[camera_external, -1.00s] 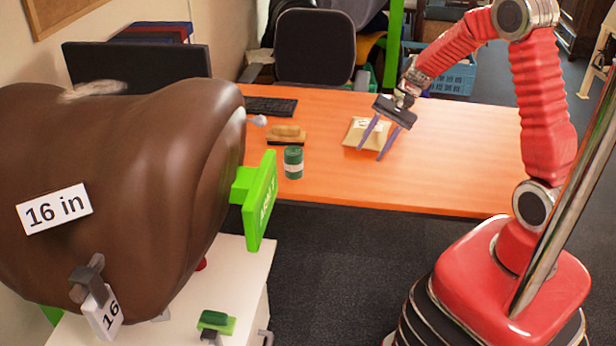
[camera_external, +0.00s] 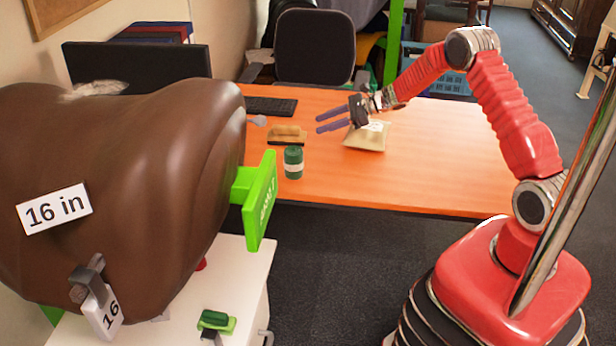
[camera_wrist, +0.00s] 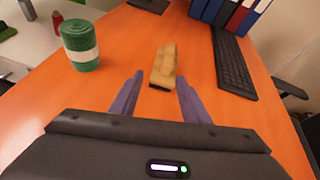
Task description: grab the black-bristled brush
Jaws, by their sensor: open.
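The brush (camera_external: 287,131) lies on the orange table, with a tan wooden top and a darker underside. In the wrist view the brush (camera_wrist: 165,65) lies ahead, lined up with the gap between my fingers. Its dark lower edge shows at the near end; the bristles are mostly hidden. My gripper (camera_external: 319,124) is open and empty, its purple fingers pointing left toward the brush in the outside view. The fingertips are just right of the brush, apart from it. My gripper (camera_wrist: 160,80) also shows at the bottom of the wrist view.
A green jar (camera_external: 293,162) stands in front of the brush; it is at the left in the wrist view (camera_wrist: 80,46). A keyboard (camera_external: 270,105) lies behind. A beige packet (camera_external: 368,137) lies below my wrist. The table's right side is clear.

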